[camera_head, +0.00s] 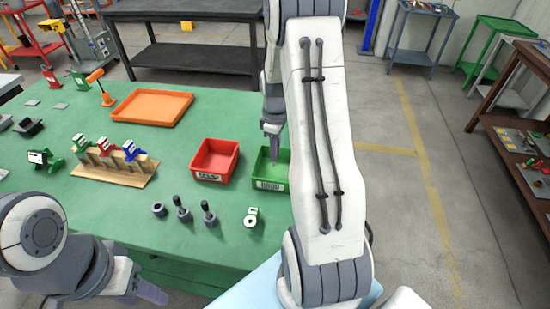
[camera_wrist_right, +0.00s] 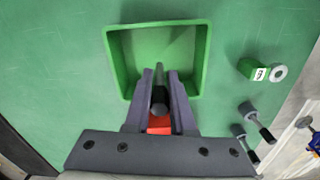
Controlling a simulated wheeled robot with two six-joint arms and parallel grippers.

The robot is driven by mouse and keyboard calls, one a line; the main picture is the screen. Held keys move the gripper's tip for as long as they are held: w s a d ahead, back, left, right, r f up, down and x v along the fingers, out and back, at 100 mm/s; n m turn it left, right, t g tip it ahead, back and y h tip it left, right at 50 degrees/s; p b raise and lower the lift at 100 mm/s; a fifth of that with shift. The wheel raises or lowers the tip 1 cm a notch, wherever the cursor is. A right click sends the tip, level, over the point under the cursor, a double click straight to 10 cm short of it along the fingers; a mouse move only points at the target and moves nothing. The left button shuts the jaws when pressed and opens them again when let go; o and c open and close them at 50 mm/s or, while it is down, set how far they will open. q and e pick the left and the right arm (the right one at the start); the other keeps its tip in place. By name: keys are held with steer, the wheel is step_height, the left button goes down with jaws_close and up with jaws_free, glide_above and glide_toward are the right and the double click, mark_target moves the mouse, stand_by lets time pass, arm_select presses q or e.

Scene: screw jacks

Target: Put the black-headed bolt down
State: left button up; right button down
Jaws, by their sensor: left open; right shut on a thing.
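My right gripper (camera_head: 272,130) reaches over the green bin (camera_head: 262,180) and points down into it. In the right wrist view its fingers (camera_wrist_right: 160,85) are shut on the black-headed bolt (camera_wrist_right: 159,97), which is held over the open green bin (camera_wrist_right: 118,60). Whether the bolt touches the bin floor cannot be told. In the head view the bolt is too small to make out. My left gripper (camera_head: 150,291) is open and empty, low at the table's front edge.
A red bin (camera_head: 215,160) stands left of the green bin. Several dark parts (camera_head: 183,210) and a green-white piece (camera_head: 252,217) lie in front. A wooden rack (camera_head: 115,165) holds small jacks; an orange tray (camera_head: 152,105) is behind. The table (camera_head: 110,215) has clear room front left.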

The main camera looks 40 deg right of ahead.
mark_target(275, 165)
steer(key=shift+w+f, duration=0.1)
steer(key=shift+f, duration=2)
steer(key=shift+f, duration=0.25)
steer(key=c, duration=0.8)
jaws_free()
steer(key=shift+r, duration=0.1)
steer(key=shift+o, duration=0.2)
steer(key=shift+r, duration=0.1)
